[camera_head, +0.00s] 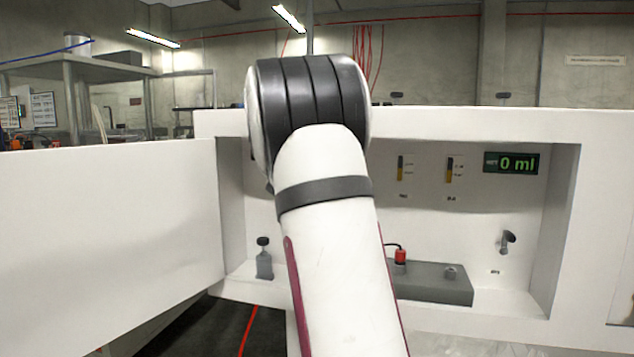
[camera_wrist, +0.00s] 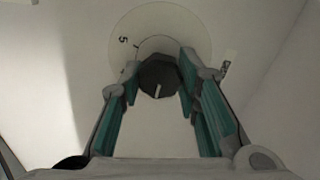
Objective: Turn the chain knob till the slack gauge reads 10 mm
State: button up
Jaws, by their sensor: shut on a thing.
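In the wrist view a dark faceted knob (camera_wrist: 158,74) sits in front of a pale round dial (camera_wrist: 180,22). A "5" is printed at the dial's upper left. A short light line on the knob's face points down in the picture. My gripper (camera_wrist: 159,68) has its green-padded fingers on either side of the knob and is shut on it. No label in this view names the knob. In the head view my arm hides the gripper, the knob and the dial. I cannot make out a slack reading in mm in either view.
A white recessed cabinet holds two small yellow-and-black gauges (camera_head: 401,169), a green display (camera_head: 512,162) reading 0 ml, a grey block (camera_head: 440,284) with a red cap (camera_head: 400,256), a dark spout (camera_head: 507,240) and a grey bottle (camera_head: 264,262). A white panel (camera_head: 110,230) stands at left.

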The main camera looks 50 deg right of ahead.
jog(key=shift+f+m+b, duration=0.15)
jog(key=shift+m+b, duration=0.55)
jog(key=shift+m, duration=0.1)
jog(key=o, duration=1.2)
jog(key=shift+a, duration=0.1)
jog(key=v, duration=1.2)
jog(key=shift+s, duration=0.1)
